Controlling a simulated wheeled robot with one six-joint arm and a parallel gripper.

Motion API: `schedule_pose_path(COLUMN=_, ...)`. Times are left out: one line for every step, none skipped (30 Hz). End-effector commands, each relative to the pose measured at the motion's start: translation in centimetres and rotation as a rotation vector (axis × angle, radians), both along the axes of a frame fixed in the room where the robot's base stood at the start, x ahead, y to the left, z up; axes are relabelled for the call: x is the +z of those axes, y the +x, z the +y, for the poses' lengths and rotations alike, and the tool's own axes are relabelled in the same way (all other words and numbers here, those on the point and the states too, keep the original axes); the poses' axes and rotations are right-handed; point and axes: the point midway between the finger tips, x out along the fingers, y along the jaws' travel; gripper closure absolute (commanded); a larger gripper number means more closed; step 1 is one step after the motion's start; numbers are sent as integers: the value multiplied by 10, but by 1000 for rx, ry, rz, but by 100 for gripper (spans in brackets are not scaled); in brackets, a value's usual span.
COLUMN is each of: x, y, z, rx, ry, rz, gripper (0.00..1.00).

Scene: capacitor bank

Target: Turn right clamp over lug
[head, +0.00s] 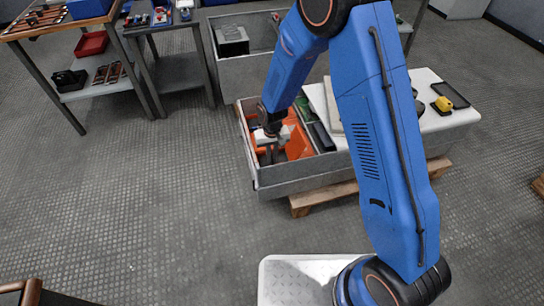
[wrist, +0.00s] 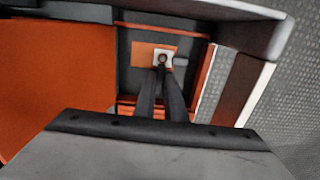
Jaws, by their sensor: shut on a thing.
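My gripper (wrist: 161,72) reaches down into the grey bank housing (head: 290,190). Its two dark fingers come together at a small pale square piece with a round centre, which looks like the right clamp (wrist: 163,58). The gripper is shut on it. An orange-copper plate, perhaps the lug (wrist: 143,54), lies just left of and behind the clamp in a dark recess. A short grey bar (wrist: 181,61) shows right of the clamp. In the head view my gripper (head: 271,150) is small, and the clamp and lug cannot be made out there.
A large orange panel (wrist: 50,75) lies left of the fingers, and the housing's grey wall (wrist: 225,8) closes the far side. In the head view, a white bench top (head: 440,118) with a yellow item (head: 457,96) adjoins the housing.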

Motion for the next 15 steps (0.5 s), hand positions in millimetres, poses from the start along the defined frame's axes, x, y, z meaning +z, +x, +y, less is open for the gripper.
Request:
schedule_pose_path(x=0, y=0, z=0, rx=-1, ry=0, rz=-1, gripper=100)
schedule_pose_path(x=0, y=0, z=0, rx=-1, ry=0, rz=-1, gripper=100)
schedule_pose_path(x=0, y=0, z=0, rx=-1, ry=1, rz=-1, gripper=100)
schedule_pose_path(x=0, y=0, z=0, rx=-1, ry=1, rz=-1, gripper=100)
schedule_pose_path(x=0, y=0, z=0, rx=-1, ry=1, rz=-1, gripper=100)
schedule_pose_path(x=0, y=0, z=0, rx=-1, ry=1, rz=-1, gripper=87)
schedule_pose_path(x=0, y=0, z=0, rx=0, ry=1, rz=-1, gripper=82)
schedule_pose_path(x=0, y=0, z=0, rx=0, ry=1, rz=-1, gripper=82)
schedule_pose_path(x=0, y=0, z=0, rx=0, ry=0, rz=-1, gripper=82)
schedule_pose_path(x=0, y=0, z=0, rx=0, ry=0, rz=-1, gripper=82)
schedule_pose_path(x=0, y=0, z=0, rx=0, ry=0, rz=-1, gripper=82)
schedule_pose_path(x=0, y=0, z=0, rx=0, ry=0, rz=-1, gripper=82)
schedule_pose_path(x=0, y=0, z=0, rx=0, ry=0, rz=-1, gripper=82)
schedule_pose_path(x=0, y=0, z=0, rx=0, ry=0, rz=-1, gripper=82)
schedule_pose_path(x=0, y=0, z=0, rx=0, ry=0, rz=-1, gripper=82)
